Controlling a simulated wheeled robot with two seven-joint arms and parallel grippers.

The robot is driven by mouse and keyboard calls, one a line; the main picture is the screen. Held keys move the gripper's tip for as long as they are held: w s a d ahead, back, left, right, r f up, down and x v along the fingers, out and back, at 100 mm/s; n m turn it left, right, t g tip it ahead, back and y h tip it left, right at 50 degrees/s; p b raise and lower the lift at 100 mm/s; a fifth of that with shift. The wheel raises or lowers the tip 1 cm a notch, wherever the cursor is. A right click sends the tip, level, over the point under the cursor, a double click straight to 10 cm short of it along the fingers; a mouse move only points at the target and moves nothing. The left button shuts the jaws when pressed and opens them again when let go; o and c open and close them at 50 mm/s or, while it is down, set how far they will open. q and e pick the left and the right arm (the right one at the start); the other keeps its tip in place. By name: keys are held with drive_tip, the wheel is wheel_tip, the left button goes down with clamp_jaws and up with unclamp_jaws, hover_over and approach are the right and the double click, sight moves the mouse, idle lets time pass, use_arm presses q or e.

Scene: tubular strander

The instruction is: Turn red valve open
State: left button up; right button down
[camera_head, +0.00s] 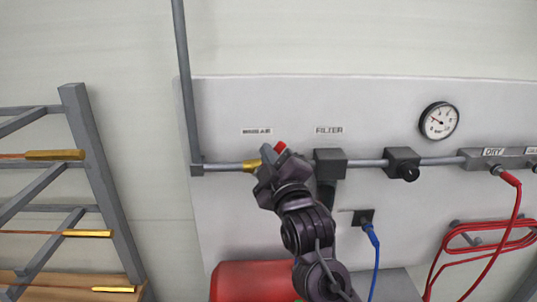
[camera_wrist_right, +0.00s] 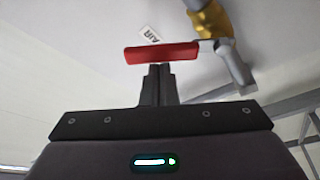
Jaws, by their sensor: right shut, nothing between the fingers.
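The red valve handle (camera_wrist_right: 162,53) shows in the right wrist view as a short bar, lying across the picture just beyond my fingertips. In the head view only a bit of the red handle (camera_head: 280,147) shows above my gripper. Its brass valve body (camera_head: 251,166) sits on the grey pipe, and also shows in the wrist view (camera_wrist_right: 212,20). My right gripper (camera_head: 268,168) is shut with nothing between its fingers. Its fingertips (camera_wrist_right: 160,70) are at the handle's near side; I cannot tell whether they touch it. My left gripper is not in view.
Along the pipe to the right are a grey filter block (camera_head: 330,163), a black-knobbed regulator (camera_head: 402,164) and a round gauge (camera_head: 438,120). A red hose (camera_head: 470,250) hangs at the right. A red tank (camera_head: 250,282) stands below. A grey rack (camera_head: 100,180) is at the left.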

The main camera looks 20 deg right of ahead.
drive_tip(key=shift+s+d+f+m+b, duration=0.2)
drive_tip(key=shift+d+m+b, duration=0.25)
drive_tip(key=shift+m, duration=0.35)
drive_tip(key=shift+s+d+f+m+t+h+b, duration=0.15)
drive_tip(key=shift+d+f+m+h+b, duration=0.65)
drive_tip(key=shift+m, duration=1.35)
drive_tip(key=shift+s+d+f+m+t+h+b, duration=0.15)
drive_tip(key=shift+f+m+h+b, duration=0.5)
drive_tip(key=shift+m+h+b, duration=1.1)
drive_tip(key=shift+s+d+f+m+t+h+b, duration=0.1)
drive_tip(key=shift+d+f+m+h+b, duration=0.5)
drive_tip(key=shift+m, duration=2)
drive_tip(key=shift+f, duration=0.1)
